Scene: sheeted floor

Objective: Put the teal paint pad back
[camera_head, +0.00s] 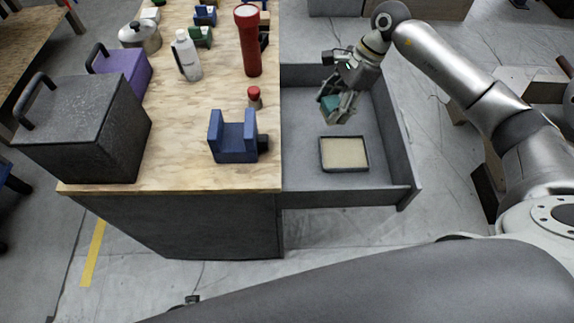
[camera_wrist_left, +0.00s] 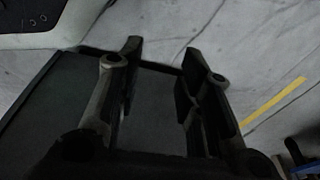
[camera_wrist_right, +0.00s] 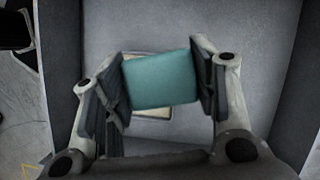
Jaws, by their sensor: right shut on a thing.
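The teal paint pad (camera_wrist_right: 160,80) is held between the fingers of my right gripper (camera_wrist_right: 160,88), seen in the right wrist view. In the head view my right gripper (camera_head: 340,104) is above the open grey drawer (camera_head: 300,103), and a bit of the teal pad (camera_head: 330,103) shows between its fingers. A shallow dark-rimmed tray with a cream inside (camera_head: 344,153) lies on the drawer floor, in front of the gripper and apart from it. In the right wrist view the pad partly covers this tray (camera_wrist_right: 152,113). My left gripper (camera_wrist_left: 160,75) is open and empty in the left wrist view.
The wooden worktop (camera_head: 190,165) beside the drawer holds a blue cradle-like block (camera_head: 233,137), a red flashlight (camera_head: 250,40), a small red-capped item (camera_head: 254,97), a white bottle (camera_head: 186,55) and a dark grey box (camera_head: 85,130). The drawer floor around the tray is clear.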

